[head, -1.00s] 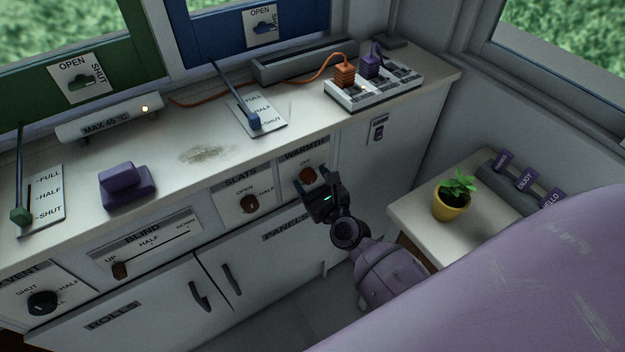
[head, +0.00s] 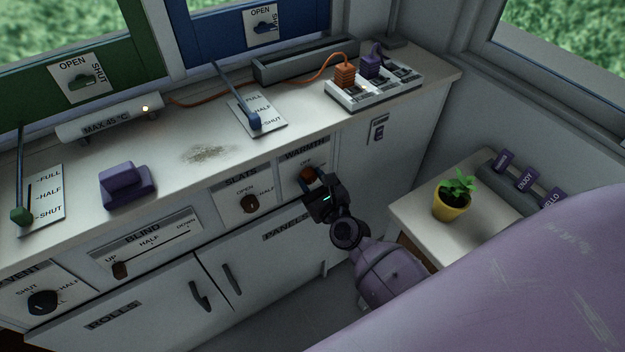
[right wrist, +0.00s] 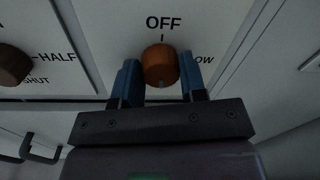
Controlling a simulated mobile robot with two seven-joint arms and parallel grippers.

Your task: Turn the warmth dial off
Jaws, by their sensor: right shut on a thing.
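The warmth dial (head: 307,174) is a round orange-brown knob on the white cabinet front, under the word WARMTH. In the right wrist view the dial (right wrist: 160,64) sits below the word OFF, with LOW to its right. A small pale mark shows at the knob's lower edge; I cannot tell the setting from it. My right gripper (head: 315,181) reaches the dial from below. Its two blue fingers (right wrist: 162,78) stand on either side of the knob, shut on it. My left gripper is not in view.
The slats knob (head: 250,203) is just left of the warmth dial. A blind slider (head: 120,270) and vent dial (head: 42,302) are farther left. A side table (head: 420,222) with a potted plant (head: 453,204) stands to the right of my right arm.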

